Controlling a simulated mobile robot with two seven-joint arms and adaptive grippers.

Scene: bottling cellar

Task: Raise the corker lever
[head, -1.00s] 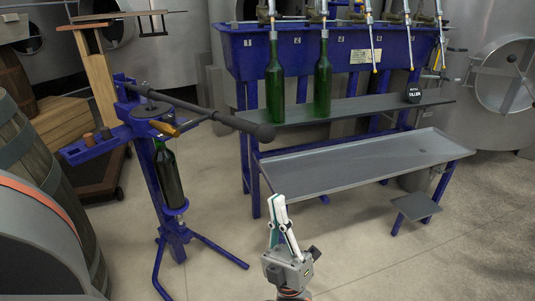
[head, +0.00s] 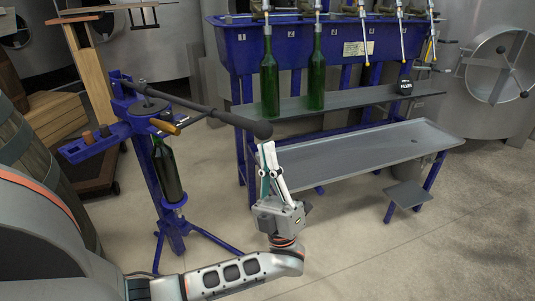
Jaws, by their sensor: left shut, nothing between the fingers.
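The blue corker (head: 150,185) stands at left on splayed legs. Its dark lever (head: 205,107) slopes down to the right and ends in a thick rounded grip (head: 262,129). A green bottle (head: 167,172) stands upright in the corker's holder. My left gripper (head: 269,146) points up, shut and empty, just below the lever's grip in the picture. I cannot tell whether the fingertips touch it. My right gripper is out of view.
A blue filling bench (head: 235,52) with two green bottles (head: 270,82) on its shelf stands behind, with a grey tray (head: 365,153) below. A wooden barrel (head: 35,165) is at left. The floor at front right is clear.

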